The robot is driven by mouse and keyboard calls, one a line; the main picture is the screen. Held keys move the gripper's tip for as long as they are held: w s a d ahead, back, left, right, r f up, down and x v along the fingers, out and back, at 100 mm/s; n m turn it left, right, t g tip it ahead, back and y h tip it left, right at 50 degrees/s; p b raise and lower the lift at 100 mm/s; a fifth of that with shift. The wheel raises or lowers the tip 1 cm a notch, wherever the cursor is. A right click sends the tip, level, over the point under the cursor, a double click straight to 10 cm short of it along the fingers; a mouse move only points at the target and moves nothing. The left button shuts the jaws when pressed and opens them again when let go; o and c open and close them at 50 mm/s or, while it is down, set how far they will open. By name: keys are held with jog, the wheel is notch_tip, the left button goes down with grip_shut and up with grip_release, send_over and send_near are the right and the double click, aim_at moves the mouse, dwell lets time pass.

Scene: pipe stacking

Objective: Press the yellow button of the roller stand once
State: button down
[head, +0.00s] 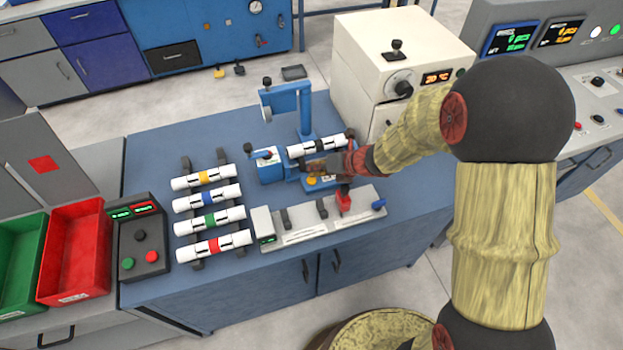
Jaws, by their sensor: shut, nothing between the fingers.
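The blue roller stand (331,183) is near the middle of the blue bench. A white pipe (301,150) with dark parts lies across its top. The yellow button (312,181) shows on the stand's front base. My gripper (313,166) is shut and empty, just above and behind the button in the picture. I cannot tell whether the fingertips touch the stand or the pipe. My arm comes in from the right and hides part of the stand's right side.
A rack (197,263) at left holds several white pipes with coloured bands. In front of the stand is a grey fixture (300,236) with a red clamp (343,200). A blue upright post (305,108) stands behind. A white oven (352,75) is at back right.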

jog(key=shift+f, duration=0.15)
jog(key=shift+f, duration=0.3)
jog(key=shift+f+b, duration=0.45)
jog(key=shift+b, duration=0.1)
dwell(0.9)
jog(key=shift+r, duration=0.15)
jog(key=shift+r+p, duration=0.8)
jog(key=shift+p, duration=0.1)
notch_tip(320, 180, up, 5)
jog(key=p, duration=0.4)
jog(key=shift+p, duration=0.4)
jog(key=shift+f, duration=0.1)
